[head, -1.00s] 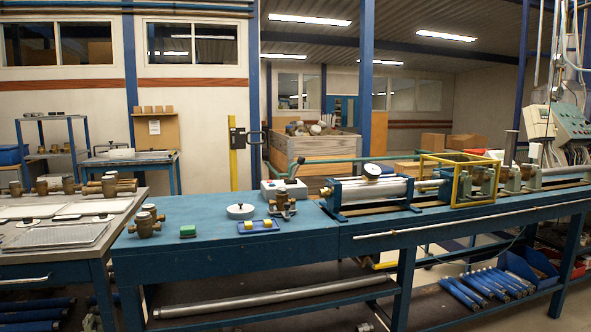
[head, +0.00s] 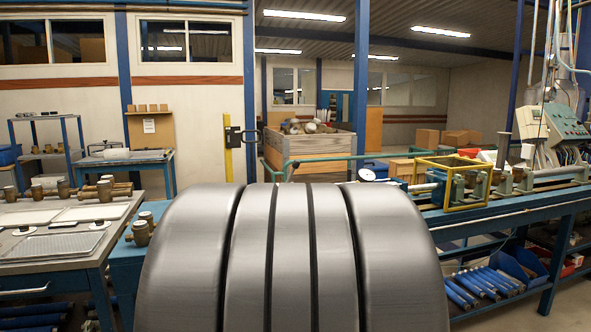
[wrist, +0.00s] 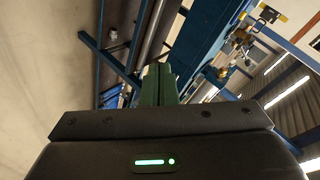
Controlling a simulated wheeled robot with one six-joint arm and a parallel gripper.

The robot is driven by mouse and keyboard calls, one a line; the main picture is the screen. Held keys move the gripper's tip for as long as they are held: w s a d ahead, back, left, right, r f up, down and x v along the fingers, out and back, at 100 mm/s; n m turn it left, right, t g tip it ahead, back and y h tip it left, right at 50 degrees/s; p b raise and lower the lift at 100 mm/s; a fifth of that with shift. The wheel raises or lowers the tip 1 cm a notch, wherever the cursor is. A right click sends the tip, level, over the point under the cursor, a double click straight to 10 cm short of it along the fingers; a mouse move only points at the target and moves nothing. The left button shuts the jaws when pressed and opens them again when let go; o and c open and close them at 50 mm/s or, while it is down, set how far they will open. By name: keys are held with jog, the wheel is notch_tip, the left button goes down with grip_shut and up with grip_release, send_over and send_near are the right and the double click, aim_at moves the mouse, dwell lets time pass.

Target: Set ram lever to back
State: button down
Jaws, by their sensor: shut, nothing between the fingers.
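My gripper (wrist: 159,70) shows in the wrist view as two dark green fingers pressed together, with nothing between them. In the head view a large grey rounded part of my own arm covers the middle of the bench, and the gripper is hidden. I cannot make out the lever in the wrist view. The fingers appear apart from any object.
The blue bench (head: 470,222) runs right, bearing a yellow frame (head: 447,207) and a round gauge (head: 367,175). A brass fitting (head: 141,233) stands at the left. A grey table (head: 60,262) with trays adjoins it.

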jog(key=w+d+r+m+t+h+p, duration=0.25)
jog(key=w+d+r+m+h, duration=0.25)
jog(key=w+d+r+m, duration=0.25)
jog(key=d+r+m+g+h+p, duration=0.1)
jog(key=d+r+m+g+h, duration=0.1)
jog(key=d+r+m+h, duration=0.1)
jog(key=d+r+m+g+h+p, duration=0.1)
jog(key=d+r+m+g+h, duration=0.1)
jog(key=d+m+h, duration=0.3)
jog(key=d+r+m, duration=0.1)
jog(key=d+m, duration=0.2)
jog(key=m, duration=0.2)
jog(key=shift+d+r+h, duration=0.2)
jog(key=shift+r+h, duration=0.15)
jog(key=shift+h, duration=0.05)
jog(key=shift+w+a, duration=0.1)
